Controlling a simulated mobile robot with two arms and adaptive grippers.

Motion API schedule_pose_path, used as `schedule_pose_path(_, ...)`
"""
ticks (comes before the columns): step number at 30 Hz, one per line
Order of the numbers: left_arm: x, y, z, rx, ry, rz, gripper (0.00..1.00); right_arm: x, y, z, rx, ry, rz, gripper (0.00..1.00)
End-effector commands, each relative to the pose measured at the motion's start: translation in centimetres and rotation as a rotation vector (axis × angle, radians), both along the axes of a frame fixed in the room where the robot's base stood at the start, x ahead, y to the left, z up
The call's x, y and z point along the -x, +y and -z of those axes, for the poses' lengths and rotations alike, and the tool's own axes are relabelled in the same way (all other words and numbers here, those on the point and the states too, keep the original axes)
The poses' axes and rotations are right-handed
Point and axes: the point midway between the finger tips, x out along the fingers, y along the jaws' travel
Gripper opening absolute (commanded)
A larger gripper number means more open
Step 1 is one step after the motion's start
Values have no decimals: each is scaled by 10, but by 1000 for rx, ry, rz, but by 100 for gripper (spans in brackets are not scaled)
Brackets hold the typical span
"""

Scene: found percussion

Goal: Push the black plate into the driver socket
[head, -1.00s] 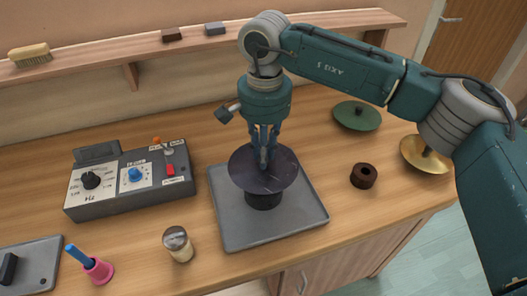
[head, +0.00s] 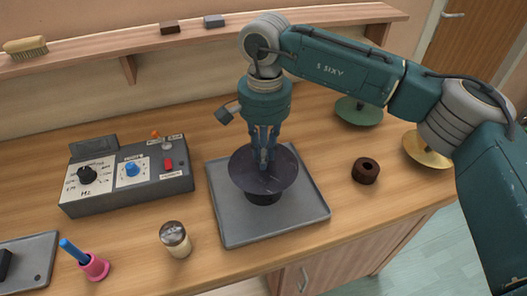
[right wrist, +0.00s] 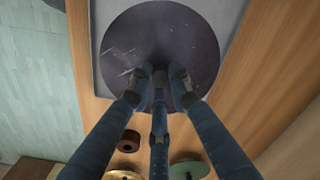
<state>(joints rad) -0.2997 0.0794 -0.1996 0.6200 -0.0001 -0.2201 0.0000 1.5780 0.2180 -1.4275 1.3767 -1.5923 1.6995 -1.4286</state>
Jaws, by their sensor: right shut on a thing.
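The black plate (head: 282,176) is a dark round disc with light scratches, roughly level above the grey tray. My right gripper (head: 264,158) points down at its middle and is shut on the plate's centre part, which the fingers hide. In the right wrist view the plate (right wrist: 135,45) fills the top, with the fingertips (right wrist: 160,82) at its near middle. The dark round driver (head: 264,199) stands on the tray under the plate, and only its lower front shows. The socket is hidden, so I cannot tell how deep the plate sits. My left gripper is out of view.
The grey tray (head: 232,225) lies on the wooden bench. A control box (head: 120,195) and a jar (head: 175,240) are to the left. A brown ring (head: 365,172), a green cymbal (head: 358,112) and a brass cymbal (head: 424,152) are to the right. A shelf (head: 180,42) runs behind.

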Motion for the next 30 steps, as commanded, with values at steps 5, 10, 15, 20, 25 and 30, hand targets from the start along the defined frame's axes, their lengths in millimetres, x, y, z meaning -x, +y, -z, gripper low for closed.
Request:
schedule_pose_path(5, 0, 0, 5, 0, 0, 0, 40, 0, 0, 6, 0, 0, 0, 0)
schedule_pose_path(10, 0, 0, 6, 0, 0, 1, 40, 0, 0, 7, 0, 0, 0, 32)
schedule_pose_path(15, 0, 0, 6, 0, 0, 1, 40, 0, 0, 7, 0, 0, 0, 41)
schedule_pose_path(20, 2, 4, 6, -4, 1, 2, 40, 0, 0, 6, 1, 1, 0, 41)
schedule_pose_path(25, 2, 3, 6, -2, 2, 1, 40, -1, 0, -9, -1, -2, 0, 41)
schedule_pose_path(30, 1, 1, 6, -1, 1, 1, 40, -1, 0, -43, -1, -4, 1, 41)
